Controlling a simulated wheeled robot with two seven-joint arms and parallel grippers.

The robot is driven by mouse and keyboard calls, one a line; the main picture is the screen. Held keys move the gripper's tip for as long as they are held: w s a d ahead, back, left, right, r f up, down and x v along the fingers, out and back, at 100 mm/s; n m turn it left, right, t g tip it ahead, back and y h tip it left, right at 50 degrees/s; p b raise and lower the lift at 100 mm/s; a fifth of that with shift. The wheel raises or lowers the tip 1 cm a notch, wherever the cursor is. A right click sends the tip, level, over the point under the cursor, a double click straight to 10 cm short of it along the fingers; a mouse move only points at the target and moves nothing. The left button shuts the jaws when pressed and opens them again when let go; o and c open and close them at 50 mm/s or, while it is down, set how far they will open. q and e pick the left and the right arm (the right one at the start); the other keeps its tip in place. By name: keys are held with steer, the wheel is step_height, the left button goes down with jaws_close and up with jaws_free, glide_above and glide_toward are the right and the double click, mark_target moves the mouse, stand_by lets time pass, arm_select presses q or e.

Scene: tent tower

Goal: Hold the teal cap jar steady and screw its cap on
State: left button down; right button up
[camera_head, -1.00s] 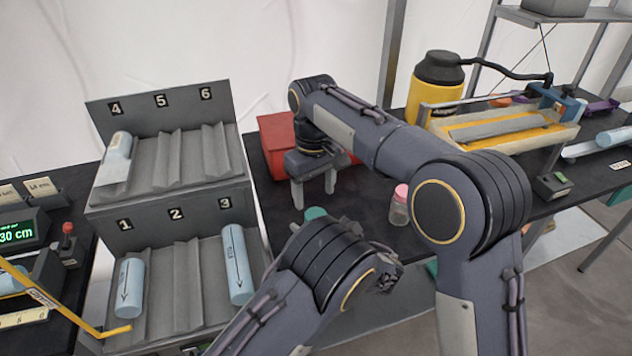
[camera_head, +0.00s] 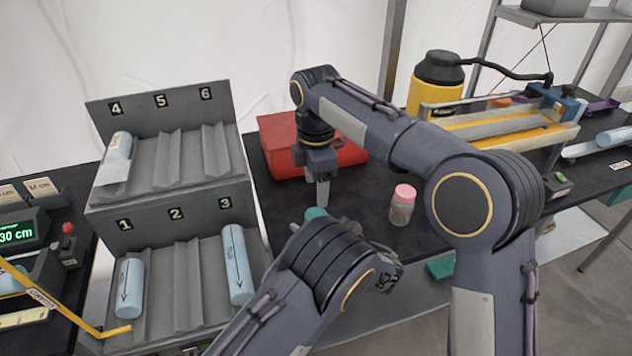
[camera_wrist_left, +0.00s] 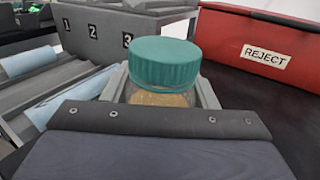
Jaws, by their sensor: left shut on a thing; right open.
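The teal cap jar (camera_wrist_left: 160,97) is upright in the left wrist view, a clear jar with brownish contents. Its ribbed teal cap (camera_wrist_left: 165,63) sits on top; I cannot tell how tight it is. My left gripper (camera_wrist_left: 163,100) is shut on the jar, with a grey finger on each side below the cap. In the head view the teal cap (camera_head: 315,213) shows just past my left wrist, which hides the jar's body and the left fingers. My right gripper (camera_head: 322,192) is open, pointing down just above the cap, its fingers nearly in line.
A red reject bin (camera_head: 280,148) stands behind my right gripper. A small jar with a pink cap (camera_head: 403,205) stands to the right on the black table. A grey numbered rack (camera_head: 170,215) with pale blue cylinders is at left. A yellow-black bottle (camera_head: 437,88) stands at back.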

steer(key=shift+f, duration=4)
steer(key=c, duration=1)
steer(key=m, duration=0.6)
steer(key=shift+m, duration=0.3)
steer(key=m, duration=1.4)
steer(key=shift+m, duration=0.3)
steer(key=o, duration=1.1)
